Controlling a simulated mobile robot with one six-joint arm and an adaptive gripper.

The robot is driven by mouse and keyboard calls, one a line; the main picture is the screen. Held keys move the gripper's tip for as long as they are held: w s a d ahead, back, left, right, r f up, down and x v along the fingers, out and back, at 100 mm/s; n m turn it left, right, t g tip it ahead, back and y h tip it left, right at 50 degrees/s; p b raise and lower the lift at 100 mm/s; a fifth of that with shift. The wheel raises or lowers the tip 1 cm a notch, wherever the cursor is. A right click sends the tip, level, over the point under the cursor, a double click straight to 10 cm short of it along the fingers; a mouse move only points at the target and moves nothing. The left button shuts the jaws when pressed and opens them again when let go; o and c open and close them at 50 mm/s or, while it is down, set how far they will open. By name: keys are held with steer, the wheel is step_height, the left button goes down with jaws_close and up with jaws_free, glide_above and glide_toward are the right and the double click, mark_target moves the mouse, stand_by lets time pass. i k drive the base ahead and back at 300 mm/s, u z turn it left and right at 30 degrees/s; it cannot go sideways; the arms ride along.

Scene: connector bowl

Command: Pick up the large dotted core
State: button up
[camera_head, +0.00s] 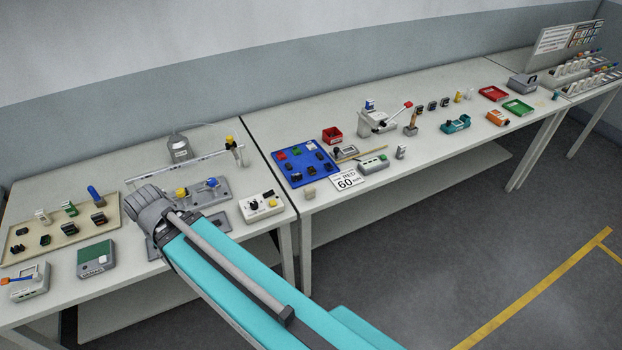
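My arm reaches in from the bottom and its grey end, with my gripper (150,208), is over the left table at the right edge of a beige tray (16,231). The fingers do not show clearly, so open or shut cannot be told. On the beige tray stand several small parts, among them a green-and-white one (69,209), a whitish one (42,216), a dark one with a blue top (97,197) and dark ones (69,229). Dots are too small to see, so I cannot tell which part is the large dotted core.
A green-topped box (95,258) and a grey device (29,282) stand in front of the tray. A grey fixture (205,194) and a white switch box (262,206) are right of my arm's end. A blue tray (321,179) with several parts lies on the middle table.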

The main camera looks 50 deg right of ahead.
mark_target(297, 176)
steer(key=z, duration=0.9)
steer(key=i, duration=0.6)
steer(key=u, duration=0.05)
steer(key=k, duration=0.6)
